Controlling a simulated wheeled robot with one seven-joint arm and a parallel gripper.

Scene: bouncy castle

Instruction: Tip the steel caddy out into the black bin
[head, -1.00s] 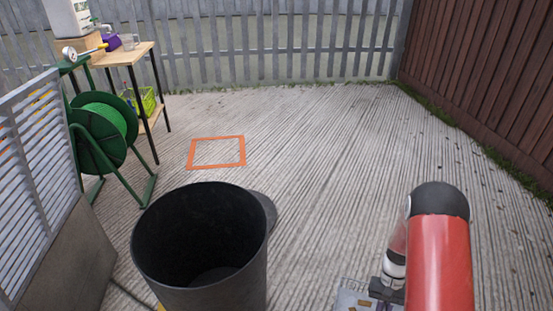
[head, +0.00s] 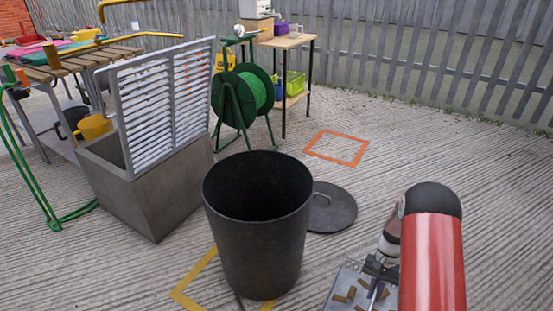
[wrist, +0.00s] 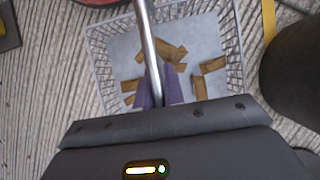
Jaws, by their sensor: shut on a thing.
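The steel caddy (head: 347,283) is a pale grey wire-sided basket at the bottom right of the head view, with several brown blocks in it. The wrist view shows the caddy (wrist: 123,45) from above, level as far as I can tell, with the blocks (wrist: 165,52) loose on its floor. My gripper (wrist: 158,88) is shut on the caddy's bar handle between purple fingertips; in the head view it is partly behind my red arm. The black bin (head: 258,235) stands upright and open, left of the caddy. Its dark side shows at the wrist view's right edge (wrist: 296,75). I cannot see the bin's bottom.
A round dark lid (head: 333,208) lies on the ground behind the bin. A grey planter-like box (head: 160,195) with a slatted panel stands left of the bin. A green hose reel (head: 240,95) and a small table (head: 290,42) stand behind. Open ground lies around the orange square (head: 337,147).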

